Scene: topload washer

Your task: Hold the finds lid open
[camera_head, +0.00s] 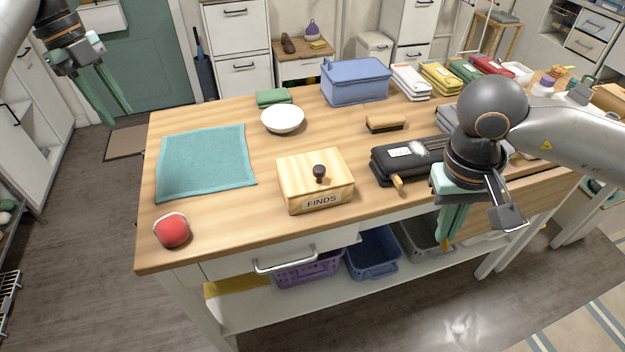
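The finds box (295,191) is a light wooden box with a "FINDS" label on its front. It stands near the front edge of the table. Its lid (300,165) lies flat and closed, with a dark round knob (320,172) on top. My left gripper (118,110) is empty and open, far to the left of the box, beyond the table's left edge. My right gripper (451,232) points down at the table's front edge, to the right of the box and apart from it. Its fingers overlap in this view, so their gap is unclear.
A teal cloth (205,162), red ball (172,230) and white bowl (283,119) are left of or behind the box. A black case (405,160), brush (386,123) and blue bag (356,80) are right or behind. Bare wood surrounds the box.

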